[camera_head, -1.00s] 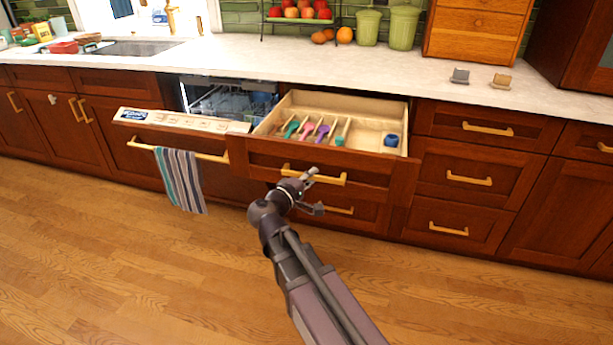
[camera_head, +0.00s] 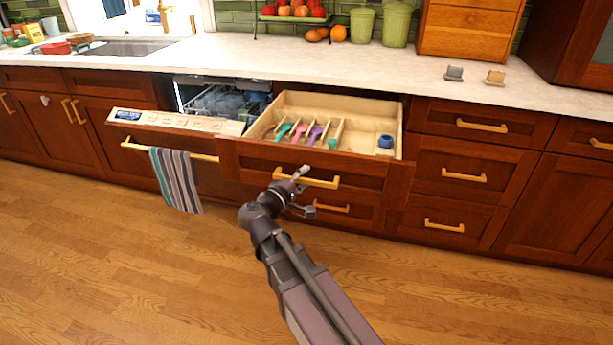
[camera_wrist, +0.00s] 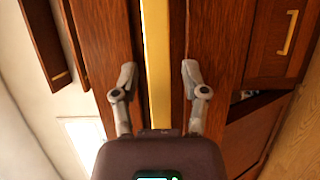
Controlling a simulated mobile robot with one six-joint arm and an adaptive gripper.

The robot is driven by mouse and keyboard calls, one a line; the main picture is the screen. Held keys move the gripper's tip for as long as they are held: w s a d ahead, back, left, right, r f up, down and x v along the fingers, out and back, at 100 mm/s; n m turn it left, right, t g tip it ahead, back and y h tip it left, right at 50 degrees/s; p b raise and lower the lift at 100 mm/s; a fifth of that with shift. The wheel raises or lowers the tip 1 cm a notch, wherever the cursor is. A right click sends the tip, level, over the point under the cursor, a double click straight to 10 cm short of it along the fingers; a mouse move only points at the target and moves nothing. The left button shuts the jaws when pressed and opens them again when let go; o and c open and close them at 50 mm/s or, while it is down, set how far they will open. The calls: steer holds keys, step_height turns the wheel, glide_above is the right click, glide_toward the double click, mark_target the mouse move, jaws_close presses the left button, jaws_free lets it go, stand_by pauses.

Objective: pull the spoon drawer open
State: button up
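The spoon drawer (camera_head: 250,152) stands open, its pale wooden inside showing from above. Several coloured spoons (camera_head: 300,132) lie in it to the left, and a blue round item (camera_head: 385,141) sits at the right. Its brass bar handle (camera_head: 322,182) is on the front and also shows in the wrist view (camera_wrist: 157,45). Finger contact with the bar cannot be seen.
Left of the drawer, the dishwasher door (camera_head: 180,122) is partly open, with a striped towel (camera_head: 175,180) on its handle. Closed drawers (camera_head: 462,158) stand to the right. The wooden floor (camera_head: 120,270) in front is clear.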

steer(key=v, duration=1)
steer(key=shift+s+a, duration=0.15)
steer(key=shift+s, duration=0.2)
steer(key=s+d+f+m+g+y, duration=0.3)
steer(key=d+f+m+g+y, duration=0.3)
steer(key=d+f, duration=0.35)
steer(key=s+d+f+m+g+y, duration=0.4)
steer(key=d+f+g+y, duration=0.2)
steer(key=d+f+g, duration=0.4)
step_height(320, 180, up, 32)
steer(key=t+p, duration=0.2)
steer(key=p, duration=2.9)
steer(key=shift+w+d, duration=0.3)
steer(key=shift+d, duration=0.15)
steer(key=shift+f, duration=0.15)
